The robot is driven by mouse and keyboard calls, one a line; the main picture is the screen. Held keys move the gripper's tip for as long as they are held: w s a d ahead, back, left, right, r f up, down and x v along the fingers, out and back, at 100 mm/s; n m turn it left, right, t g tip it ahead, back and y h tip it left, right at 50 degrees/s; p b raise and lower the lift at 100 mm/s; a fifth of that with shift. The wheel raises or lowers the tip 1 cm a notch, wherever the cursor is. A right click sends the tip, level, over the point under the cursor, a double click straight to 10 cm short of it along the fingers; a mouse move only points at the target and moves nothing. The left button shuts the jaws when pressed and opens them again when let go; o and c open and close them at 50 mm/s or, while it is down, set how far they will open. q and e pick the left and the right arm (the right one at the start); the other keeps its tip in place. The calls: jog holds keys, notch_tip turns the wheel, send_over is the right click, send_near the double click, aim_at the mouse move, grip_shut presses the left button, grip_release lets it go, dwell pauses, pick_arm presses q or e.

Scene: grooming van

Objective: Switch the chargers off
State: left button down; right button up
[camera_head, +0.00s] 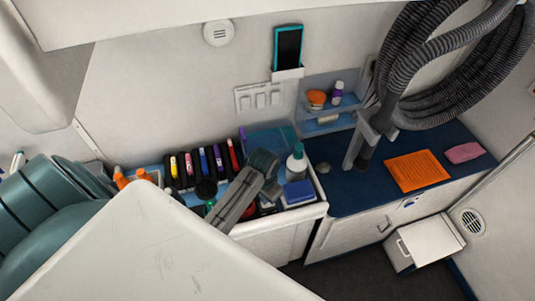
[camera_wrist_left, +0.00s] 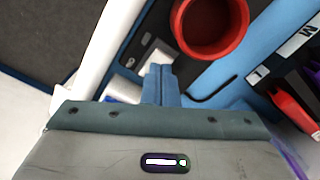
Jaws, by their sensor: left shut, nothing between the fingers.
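A row of black holders with coloured devices (camera_head: 200,163), which look like the chargers, stands along the back of the counter tray. A white plate with several switches (camera_head: 260,97) is on the wall above; the switch positions are too small to read. My left gripper (camera_head: 272,188) is over the tray, right of the row and below the plate, apart from the plate. In the left wrist view its fingers (camera_wrist_left: 160,84) are shut and empty, near a red cup (camera_wrist_left: 211,24) and a black panel with a white mark (camera_wrist_left: 148,50). My right gripper is not in view.
A white-and-teal pump bottle (camera_head: 297,162) and a blue block (camera_head: 298,192) stand close to the gripper's right. A phone-like device (camera_head: 288,47) hangs on the wall. A grey hose (camera_head: 440,70) hangs at the right, above an orange mat (camera_head: 417,171) on the blue counter.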

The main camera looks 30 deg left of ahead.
pick_arm(q)
jog(key=shift+f, duration=0.65)
jog(key=shift+f+b, duration=0.3)
jog(key=shift+f, duration=0.15)
dwell(0.3)
jog(key=shift+r, duration=0.1)
jog(key=shift+r+p, duration=0.9)
jog(key=shift+r, duration=2.55)
